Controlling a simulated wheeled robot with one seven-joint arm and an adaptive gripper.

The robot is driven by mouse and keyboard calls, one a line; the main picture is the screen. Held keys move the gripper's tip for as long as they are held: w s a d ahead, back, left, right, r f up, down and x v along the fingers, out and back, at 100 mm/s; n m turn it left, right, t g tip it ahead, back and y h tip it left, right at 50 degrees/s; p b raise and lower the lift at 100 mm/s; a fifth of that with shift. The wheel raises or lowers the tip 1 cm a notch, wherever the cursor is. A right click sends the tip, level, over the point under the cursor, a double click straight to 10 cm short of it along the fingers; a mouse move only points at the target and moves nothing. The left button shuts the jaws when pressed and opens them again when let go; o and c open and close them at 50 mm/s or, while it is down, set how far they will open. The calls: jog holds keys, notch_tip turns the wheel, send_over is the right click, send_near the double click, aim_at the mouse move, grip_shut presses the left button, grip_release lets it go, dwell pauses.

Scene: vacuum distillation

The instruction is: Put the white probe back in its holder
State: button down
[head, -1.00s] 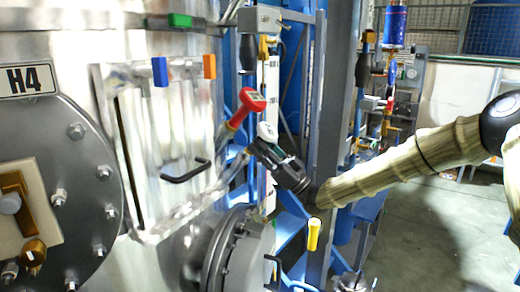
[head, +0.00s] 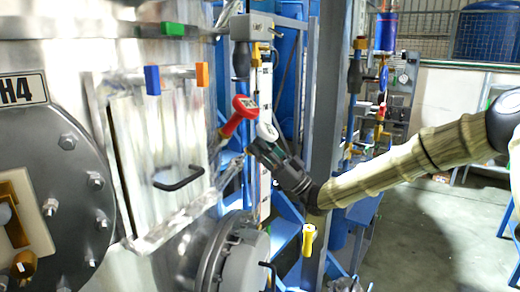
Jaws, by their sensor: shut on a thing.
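My gripper (head: 257,150) is shut on the white probe, whose white head (head: 267,132) shows just above the fingers. It is in front of the steel vessel's right side, to the right of and below the red probe (head: 243,107). The red probe is tilted, its stem running down-left to the vessel wall. A slanted metal piece (head: 231,174) lies down-left of my fingers; I cannot tell whether it is the white probe's stem or its holder. My fingers partly hide the white probe, and I cannot make out the holder's opening.
A steel door panel with a black handle (head: 179,178) is left of my gripper. A round flange (head: 222,250) juts out below. A blue-grey upright post (head: 325,100) stands close behind my wrist. A yellow handle (head: 308,240) hangs below my arm. Open floor lies at the right.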

aim_at(274, 133)
jog(key=shift+s+d+r, duration=0.1)
jog(key=shift+d+r, duration=0.15)
jog(key=shift+r, duration=0.1)
dwell(0.3)
jog(key=shift+s+d+r, duration=0.2)
jog(key=shift+d+r, duration=0.25)
jog(key=shift+r, duration=0.15)
jog(key=shift+d+r, duration=0.25)
jog(key=shift+s+d+r, duration=0.25)
jog(key=shift+d+r, duration=0.2)
jog(key=shift+r, duration=0.15)
jog(key=shift+d+r, duration=0.1)
jog(key=shift+r, duration=0.05)
jog(key=shift+s+d, duration=0.1)
jog(key=shift+d, duration=0.05)
jog(key=s+d+f+b, duration=0.1)
jog(key=s+d+b, duration=0.1)
jog(key=d, duration=0.3)
jog(key=shift+d+f, duration=0.3)
jog(key=shift+d, duration=0.05)
dwell(1.4)
jog(key=shift+s, duration=0.1)
